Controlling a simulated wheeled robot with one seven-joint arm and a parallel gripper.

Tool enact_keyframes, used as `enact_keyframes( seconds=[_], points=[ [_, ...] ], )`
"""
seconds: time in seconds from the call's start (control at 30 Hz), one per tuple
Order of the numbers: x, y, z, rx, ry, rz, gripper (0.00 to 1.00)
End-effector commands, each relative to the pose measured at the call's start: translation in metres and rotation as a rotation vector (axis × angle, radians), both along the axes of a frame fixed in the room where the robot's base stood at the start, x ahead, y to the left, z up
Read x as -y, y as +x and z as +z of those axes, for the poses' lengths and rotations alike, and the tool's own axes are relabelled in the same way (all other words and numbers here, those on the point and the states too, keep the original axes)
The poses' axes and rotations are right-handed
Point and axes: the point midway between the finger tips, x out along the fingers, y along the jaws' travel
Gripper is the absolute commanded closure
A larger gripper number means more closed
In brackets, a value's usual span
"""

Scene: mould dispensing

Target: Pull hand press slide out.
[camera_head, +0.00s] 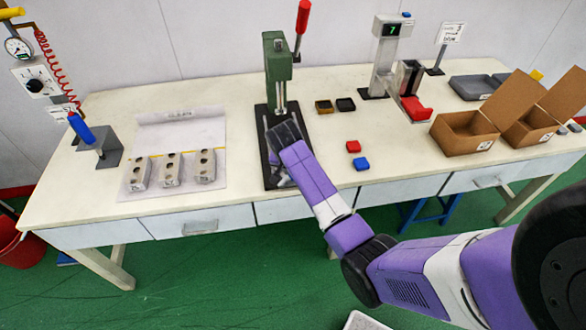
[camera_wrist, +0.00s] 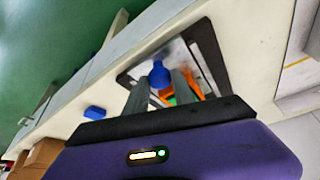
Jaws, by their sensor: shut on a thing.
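The green hand press (camera_head: 278,68) stands upright on a black-edged base (camera_head: 262,125) near the middle of the table, its red-gripped lever (camera_head: 302,18) raised. My gripper (camera_wrist: 161,80) is over the front part of the base. In the wrist view its two grey fingers are shut on a blue knob (camera_wrist: 159,71), which I take for the slide's handle. An orange part with some green (camera_wrist: 190,94) shows beside and behind the fingers. In the head view my arm covers the fingers, the knob and most of the slide, so how far out the slide is cannot be told.
Left of the press lie a white sheet and several grey mould blocks (camera_head: 171,170). Red (camera_head: 353,146) and blue (camera_head: 362,163) blocks lie right of it. Cardboard boxes (camera_head: 465,131) and a dispenser (camera_head: 388,55) stand farther right. Table between is partly clear.

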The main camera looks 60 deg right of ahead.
Motion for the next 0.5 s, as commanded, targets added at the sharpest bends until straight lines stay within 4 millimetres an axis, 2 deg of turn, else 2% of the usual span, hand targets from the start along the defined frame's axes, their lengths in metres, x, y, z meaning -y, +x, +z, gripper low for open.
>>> enact_keyframes(
  seconds=[0.17, 0.2, 0.27, 0.3, 0.5],
  points=[
    [-0.0029, -0.0033, -0.0014, -0.012, 0.008, -0.001, 1.00],
    [-0.0030, -0.0035, -0.0015, -0.012, 0.008, -0.001, 0.64],
    [-0.0029, -0.0033, -0.0016, -0.012, 0.008, 0.000, 0.52],
    [-0.0027, -0.0031, -0.0015, -0.011, 0.007, 0.000, 0.49],
    [-0.0022, -0.0023, -0.0012, -0.008, 0.006, 0.000, 0.49]
  ],
)
